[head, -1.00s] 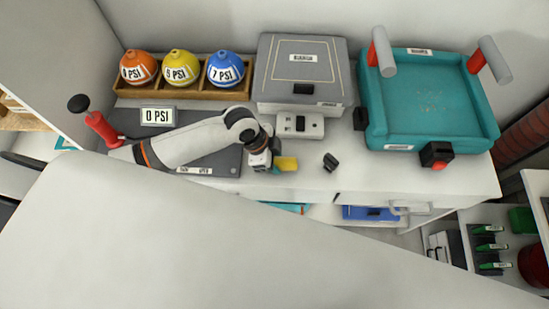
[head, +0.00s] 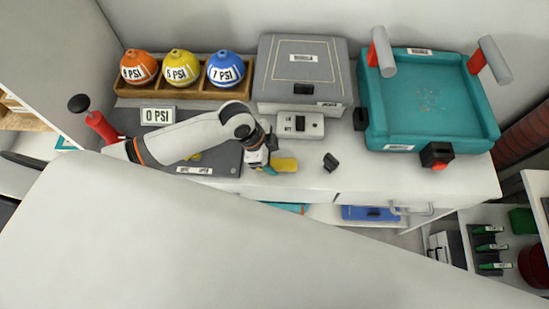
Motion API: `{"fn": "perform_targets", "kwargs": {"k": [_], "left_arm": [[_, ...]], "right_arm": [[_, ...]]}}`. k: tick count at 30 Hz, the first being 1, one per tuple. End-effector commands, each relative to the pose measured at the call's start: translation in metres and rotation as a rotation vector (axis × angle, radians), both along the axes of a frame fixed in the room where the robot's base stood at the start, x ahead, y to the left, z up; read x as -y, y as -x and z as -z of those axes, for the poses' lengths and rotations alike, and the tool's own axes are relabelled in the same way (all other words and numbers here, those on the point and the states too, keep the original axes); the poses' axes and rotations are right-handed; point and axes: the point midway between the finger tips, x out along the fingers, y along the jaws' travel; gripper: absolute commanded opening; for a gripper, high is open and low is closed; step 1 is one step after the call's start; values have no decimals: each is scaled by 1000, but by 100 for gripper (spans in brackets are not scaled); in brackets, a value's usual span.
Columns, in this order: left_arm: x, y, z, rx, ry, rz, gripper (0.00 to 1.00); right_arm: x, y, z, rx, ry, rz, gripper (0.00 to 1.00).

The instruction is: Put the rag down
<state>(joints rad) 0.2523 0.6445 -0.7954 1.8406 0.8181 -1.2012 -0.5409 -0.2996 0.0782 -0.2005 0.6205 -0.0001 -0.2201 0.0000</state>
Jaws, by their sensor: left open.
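The rag looks to be the small yellow piece (head: 285,165) on the white counter (head: 330,185), near its front edge and in front of the grey switch box. My left gripper (head: 268,158) is open at the left end of the rag, with its dark fingers pointing toward it. The picture is too small to tell whether the fingers still touch the rag. My right gripper is out of view.
A small black object (head: 330,162) lies right of the rag. A grey box (head: 300,70), a teal tray machine (head: 425,100) and a wooden rack (head: 185,92) with coloured balls stand behind.

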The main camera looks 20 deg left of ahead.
Motion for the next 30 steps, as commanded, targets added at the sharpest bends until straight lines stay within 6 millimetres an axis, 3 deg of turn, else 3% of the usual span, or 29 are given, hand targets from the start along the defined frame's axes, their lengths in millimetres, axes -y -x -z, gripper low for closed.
{"fn": "perform_targets", "kwargs": {"k": [6, 13, 18, 30], "left_arm": [[-19, 4, -46, 6, -3, 0, 62], [-32, 9, -81, 3, -1, -1, 62], [-36, 10, -91, 2, 0, 0, 62], [-36, 10, -92, 1, 1, 0, 62]], "right_arm": [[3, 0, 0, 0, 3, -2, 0], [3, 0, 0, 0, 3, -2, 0], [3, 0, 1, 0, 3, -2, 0], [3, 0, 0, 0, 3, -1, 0]]}}
